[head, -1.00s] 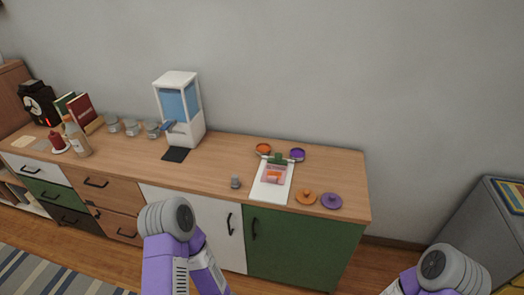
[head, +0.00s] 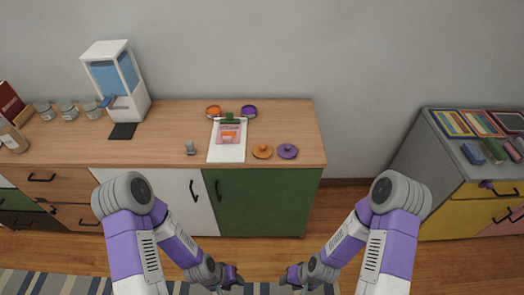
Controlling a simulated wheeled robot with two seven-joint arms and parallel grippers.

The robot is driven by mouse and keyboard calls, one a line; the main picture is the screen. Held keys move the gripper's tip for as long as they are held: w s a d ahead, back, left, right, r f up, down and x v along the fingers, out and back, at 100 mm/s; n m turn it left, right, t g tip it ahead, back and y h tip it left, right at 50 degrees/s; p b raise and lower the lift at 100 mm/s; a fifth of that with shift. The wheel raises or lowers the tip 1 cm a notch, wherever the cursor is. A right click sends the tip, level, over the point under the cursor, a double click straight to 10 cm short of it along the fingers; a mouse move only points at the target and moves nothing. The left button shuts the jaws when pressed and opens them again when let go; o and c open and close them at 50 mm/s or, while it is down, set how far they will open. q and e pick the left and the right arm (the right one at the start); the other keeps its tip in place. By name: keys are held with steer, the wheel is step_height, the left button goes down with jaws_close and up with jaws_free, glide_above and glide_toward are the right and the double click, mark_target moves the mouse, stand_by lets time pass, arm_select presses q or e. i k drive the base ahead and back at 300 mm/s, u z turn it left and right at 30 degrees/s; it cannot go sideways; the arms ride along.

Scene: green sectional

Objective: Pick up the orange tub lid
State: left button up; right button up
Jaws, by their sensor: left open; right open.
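The orange tub lid (head: 262,151) is a round disc with a small knob. It lies on the wooden sideboard top near the front edge, just left of a purple lid (head: 288,151). An orange tub (head: 213,111) and a purple tub (head: 249,111) stand further back by a clipboard (head: 226,153). My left gripper (head: 232,281) and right gripper (head: 291,281) are low in the head view, in front of the sideboard and well away from the lid. Both are open and appear empty, though they are small and partly cut off.
Jars stand at the far left. A grey-topped cabinet (head: 440,140) stands at right. Floor between the two units is clear.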

mark_target(262, 151)
steer(key=u, duration=0.35)
steer(key=k, duration=0.45)
steer(key=u, duration=1.1)
steer(key=i, duration=0.35)
steer(key=z, duration=0.75)
steer(key=i, duration=0.8)
steer(key=z, duration=0.75)
